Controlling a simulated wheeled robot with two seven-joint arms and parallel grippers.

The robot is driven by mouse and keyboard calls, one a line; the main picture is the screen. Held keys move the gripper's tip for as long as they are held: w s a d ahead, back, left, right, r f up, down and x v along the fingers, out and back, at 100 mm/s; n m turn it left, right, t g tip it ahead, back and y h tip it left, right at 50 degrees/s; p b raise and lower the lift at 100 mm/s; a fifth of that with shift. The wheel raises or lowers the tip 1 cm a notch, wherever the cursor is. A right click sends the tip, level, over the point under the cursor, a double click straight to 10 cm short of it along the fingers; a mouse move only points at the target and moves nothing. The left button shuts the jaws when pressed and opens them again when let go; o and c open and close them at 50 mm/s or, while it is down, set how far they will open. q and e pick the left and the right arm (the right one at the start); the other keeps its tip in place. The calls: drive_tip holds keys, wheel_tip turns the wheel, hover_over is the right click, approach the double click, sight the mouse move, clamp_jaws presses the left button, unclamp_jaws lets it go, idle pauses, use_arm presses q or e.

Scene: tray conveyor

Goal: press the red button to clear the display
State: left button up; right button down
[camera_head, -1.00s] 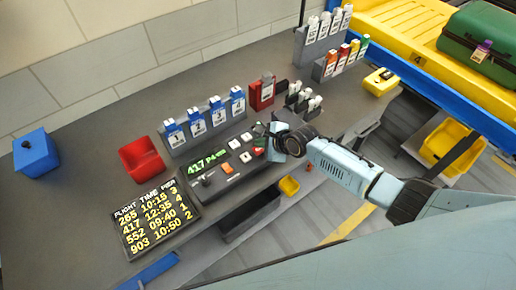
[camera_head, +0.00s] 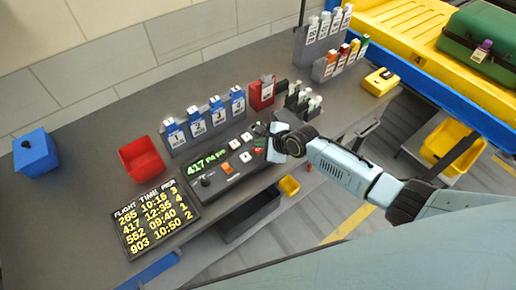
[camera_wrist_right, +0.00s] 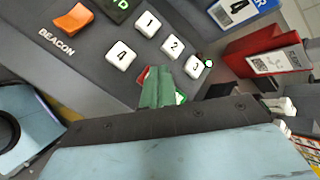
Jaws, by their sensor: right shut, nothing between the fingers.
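The control panel (camera_head: 225,160) on the desk has a display (camera_head: 205,161) lit with green characters that start with 417. A red button (camera_head: 258,150) sits at the panel's right end. In the right wrist view the red button (camera_wrist_right: 143,76) is mostly hidden behind my green fingertips, and only edges of red show around them. My right gripper (camera_head: 260,141) is shut and empty, its tips over or on this button; I cannot tell whether they touch or press it. It also shows in the wrist view (camera_wrist_right: 160,87). My left gripper is not in view.
White number keys (camera_wrist_right: 173,45) and an orange beacon switch (camera_wrist_right: 74,18) lie close to the fingertips. A red holder (camera_wrist_right: 262,52) stands to their right. A flight board (camera_head: 155,218), red bin (camera_head: 141,159) and blue-topped tag rack (camera_head: 205,125) stand around the panel.

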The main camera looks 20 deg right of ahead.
sight(261, 151)
drive_tip(key=shift+f, duration=0.35)
drive_tip(key=shift+f+b, duration=0.3)
drive_tip(key=shift+f, duration=0.2)
idle(0.5)
idle(0.3)
drive_tip(key=shift+r+p, duration=0.95)
drive_tip(key=shift+p, duration=0.15)
wheel_tip(261, 151, up, 3)
drive_tip(key=p, duration=0.3)
drive_tip(key=shift+f, duration=0.15)
wheel_tip(261, 151, up, 2)
drive_tip(key=shift+r+p, duration=0.2)
drive_tip(key=shift+p, duration=0.85)
drive_tip(key=shift+f, duration=0.1)
